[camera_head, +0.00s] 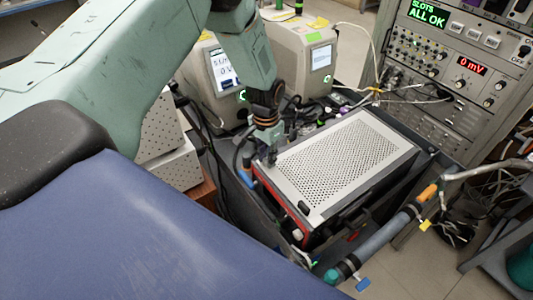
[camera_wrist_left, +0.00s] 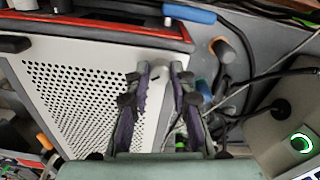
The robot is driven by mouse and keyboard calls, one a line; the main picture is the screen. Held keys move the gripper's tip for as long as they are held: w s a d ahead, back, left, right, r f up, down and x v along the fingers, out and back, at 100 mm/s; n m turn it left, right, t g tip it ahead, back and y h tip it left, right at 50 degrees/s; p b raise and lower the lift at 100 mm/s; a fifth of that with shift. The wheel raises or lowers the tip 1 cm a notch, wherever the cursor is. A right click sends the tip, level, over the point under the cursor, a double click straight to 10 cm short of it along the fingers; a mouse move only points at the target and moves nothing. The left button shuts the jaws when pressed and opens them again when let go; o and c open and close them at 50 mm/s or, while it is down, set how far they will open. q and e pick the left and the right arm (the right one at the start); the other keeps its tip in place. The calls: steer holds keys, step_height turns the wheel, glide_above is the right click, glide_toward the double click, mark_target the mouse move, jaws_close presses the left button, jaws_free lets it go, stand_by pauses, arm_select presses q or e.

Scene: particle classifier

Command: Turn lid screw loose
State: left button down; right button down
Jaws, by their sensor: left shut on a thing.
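The lid (camera_head: 335,150) is a light-grey perforated metal plate on top of a dark box with a red front edge. It also fills the left part of the left wrist view (camera_wrist_left: 75,95). A black lid screw (camera_head: 305,208) stands free at the lid's near corner; it shows at the upper left in the left wrist view (camera_wrist_left: 15,44). My left gripper (camera_head: 271,157) points down at the lid's left corner. In the left wrist view its two fingers (camera_wrist_left: 160,85) are close together over the lid's edge, shut on a lid screw that they mostly hide. My right gripper is out of view.
Two grey instruments with screens (camera_head: 222,70) (camera_head: 320,57) stand behind the box. A rack with a green "ALL OK" display (camera_head: 440,60) is at the right. A grey pipe (camera_head: 390,230) runs in front of the box, and cables hang around it.

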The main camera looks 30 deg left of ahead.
mark_target(266, 159)
arm_select(q)
steer(key=n+p, duration=0.1)
steer(key=n, duration=0.3)
steer(key=shift+w+r+n, duration=0.1)
steer(key=shift+n, duration=2)
steer(key=shift+w, duration=0.1)
steer(key=c, duration=1.1)
jaws_free()
steer(key=shift+c, duration=0.2)
step_height(266, 159, up, 12)
steer(key=shift+s+a, duration=0.15)
steer(key=shift+s, duration=0.05)
